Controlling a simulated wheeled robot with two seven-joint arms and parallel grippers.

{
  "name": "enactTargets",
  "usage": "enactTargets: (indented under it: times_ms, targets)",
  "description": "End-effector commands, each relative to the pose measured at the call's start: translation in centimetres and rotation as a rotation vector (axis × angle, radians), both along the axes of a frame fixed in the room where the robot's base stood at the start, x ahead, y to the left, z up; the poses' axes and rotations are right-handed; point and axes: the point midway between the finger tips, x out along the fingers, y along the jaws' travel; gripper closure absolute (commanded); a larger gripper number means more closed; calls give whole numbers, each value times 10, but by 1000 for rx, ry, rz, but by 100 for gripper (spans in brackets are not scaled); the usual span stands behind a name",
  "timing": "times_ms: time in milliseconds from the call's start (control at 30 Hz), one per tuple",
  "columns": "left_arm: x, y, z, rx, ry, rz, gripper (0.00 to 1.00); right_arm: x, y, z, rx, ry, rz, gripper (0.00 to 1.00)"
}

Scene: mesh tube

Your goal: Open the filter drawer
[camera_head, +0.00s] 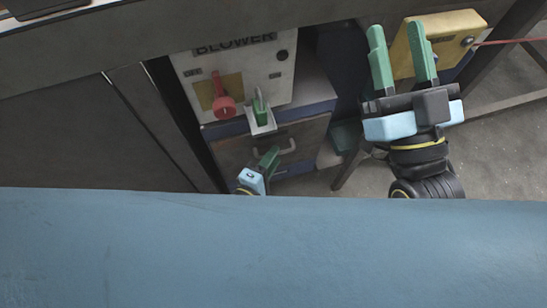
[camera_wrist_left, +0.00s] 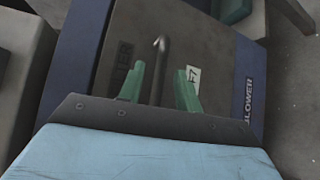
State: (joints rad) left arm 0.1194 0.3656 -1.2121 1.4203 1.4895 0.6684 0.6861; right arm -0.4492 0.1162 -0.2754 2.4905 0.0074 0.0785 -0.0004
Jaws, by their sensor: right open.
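The filter drawer (camera_head: 233,153) is a dark front low on the blower cabinet, with a grey bar handle (camera_head: 291,146). In the left wrist view the drawer front (camera_wrist_left: 183,40) carries dark lettering, and its handle (camera_wrist_left: 161,62) shows between and beyond my fingertips. My left gripper (camera_head: 269,158) is at the drawer front, partly hidden by the blue surface; its green fingers (camera_wrist_left: 159,88) are apart, with a gap on each side of the handle. Contact cannot be told. My right gripper (camera_head: 402,48) is open and empty, to the right of the cabinet by a yellow box.
A yellow box (camera_head: 455,36) stands at upper right. A large blue surface (camera_head: 270,250) fills the foreground. Grey floor (camera_head: 500,150) shows at right.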

Motion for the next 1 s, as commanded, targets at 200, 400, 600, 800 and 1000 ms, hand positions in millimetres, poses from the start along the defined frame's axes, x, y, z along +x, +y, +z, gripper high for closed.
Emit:
enactTargets:
  times_ms: [200,400,600,800,1000]
  targets:
    - [8,-5,-1,0,1,-1,66,-2,-1,3,12,-39,0,58]
    - [8,-4,-1,0,1,-1,66,-2,-1,3,12,-39,0,58]
    - [8,-4,-1,0,1,-1,92,-2,-1,3,11,-38,0,58]
    - [8,-4,-1,0,0,0,100,-2,0,3,11,-37,0,58]
    - [7,-4,-1,-1,0,0,100,-2,0,3,11,-36,0,58]
